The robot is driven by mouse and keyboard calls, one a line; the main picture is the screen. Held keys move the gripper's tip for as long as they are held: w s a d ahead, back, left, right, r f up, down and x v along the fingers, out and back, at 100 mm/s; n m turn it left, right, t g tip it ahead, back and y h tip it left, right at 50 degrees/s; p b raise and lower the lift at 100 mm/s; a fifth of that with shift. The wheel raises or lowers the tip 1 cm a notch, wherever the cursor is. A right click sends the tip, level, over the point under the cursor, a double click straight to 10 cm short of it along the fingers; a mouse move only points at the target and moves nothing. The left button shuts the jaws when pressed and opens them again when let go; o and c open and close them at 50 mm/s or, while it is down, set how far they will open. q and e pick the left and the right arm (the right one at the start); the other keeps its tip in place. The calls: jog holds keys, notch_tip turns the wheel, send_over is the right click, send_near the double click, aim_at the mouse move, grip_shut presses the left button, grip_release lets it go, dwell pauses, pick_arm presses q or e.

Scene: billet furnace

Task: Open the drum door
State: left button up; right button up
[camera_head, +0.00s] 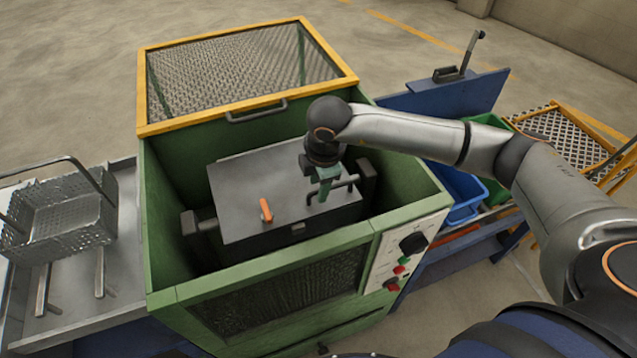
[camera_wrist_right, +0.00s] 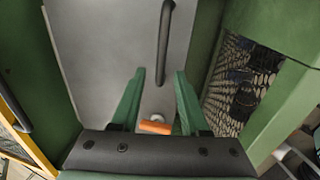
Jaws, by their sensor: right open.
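The drum (camera_head: 262,240) sits inside the green machine housing, with its flat grey door (camera_head: 255,185) facing up and closed. The door carries an orange latch (camera_head: 266,210) and a black bar handle (camera_head: 332,190). My right gripper (camera_head: 322,188) is over the right part of the door, close to the bar handle. In the right wrist view its green fingers (camera_wrist_right: 158,75) are apart with nothing held. The bar handle (camera_wrist_right: 163,45) shows beyond the fingertips and the orange latch (camera_wrist_right: 155,127) shows between the fingers. Whether a finger touches the handle is unclear. My left gripper is out of view.
The yellow-framed mesh lid (camera_head: 240,75) of the housing is up at the back. A control panel (camera_head: 405,255) is at the front right. A wire basket (camera_head: 60,215) stands on a metal tray at left. A blue bin (camera_head: 462,195) is at right.

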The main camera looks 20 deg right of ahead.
jog(key=shift+f, duration=0.2)
jog(key=shift+c, duration=0.3)
grip_shut()
dwell(1.0)
